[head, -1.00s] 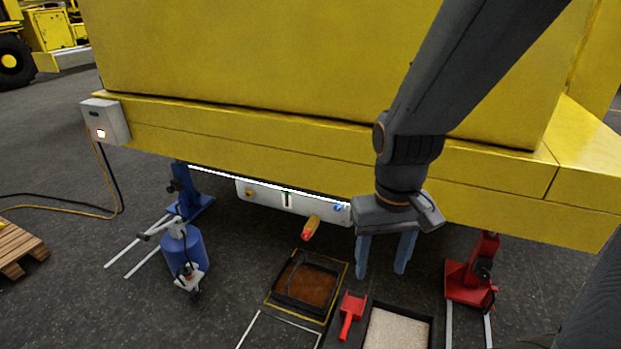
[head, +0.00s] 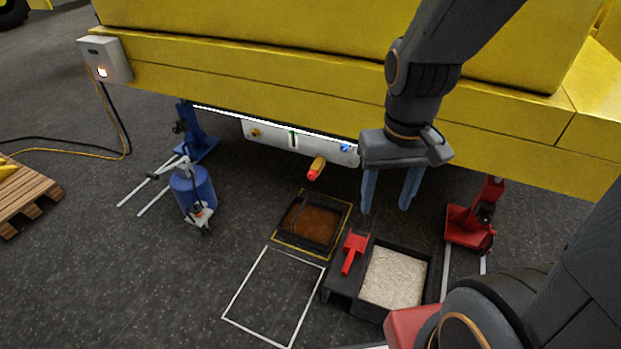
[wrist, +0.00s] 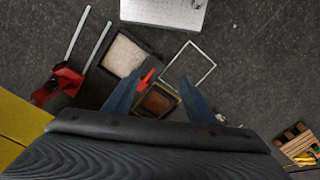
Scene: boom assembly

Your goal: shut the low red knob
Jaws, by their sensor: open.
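A yellow stub with a red end (head: 316,168), which looks like the low red knob, hangs just below a grey panel under the yellow body. In the wrist view the open fingers (wrist: 160,78) frame the floor; I cannot make out the stub there.
A black tray of brown material (head: 312,222) lies below the stub. Beside it are a red scoop (head: 354,250) and a bin of pale granules (head: 395,278). A blue jack (head: 193,190) stands left, a red stand (head: 468,225) right. The yellow body (head: 320,85) overhangs.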

